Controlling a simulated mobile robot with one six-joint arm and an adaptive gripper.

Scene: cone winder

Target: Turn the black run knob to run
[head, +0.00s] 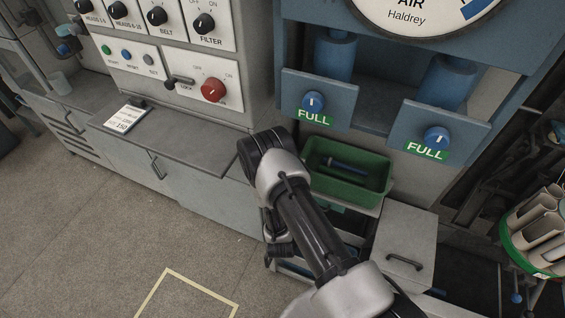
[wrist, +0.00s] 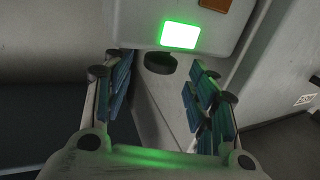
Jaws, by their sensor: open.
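In the wrist view, a dark, rounded knob-like part (wrist: 160,63) sits just under a bright green lit panel (wrist: 181,35) on a pale housing. It carries no label that I can read, so I cannot tell for sure that it is the run knob. My gripper (wrist: 160,82) is open, with its blue-padded fingers to the left and right of the line to this part, and nothing is between the pads. I cannot tell the distance left to the part. In the head view my arm is at the centre, and I cannot make out the gripper's fingers there.
The grey control panel holds several black knobs, one marked FILTER (head: 204,23), and a red knob (head: 213,89). Two blue knobs (head: 313,102) (head: 437,137) have FULL labels. A green bin (head: 378,197) is beside my arm. The floor at left is clear.

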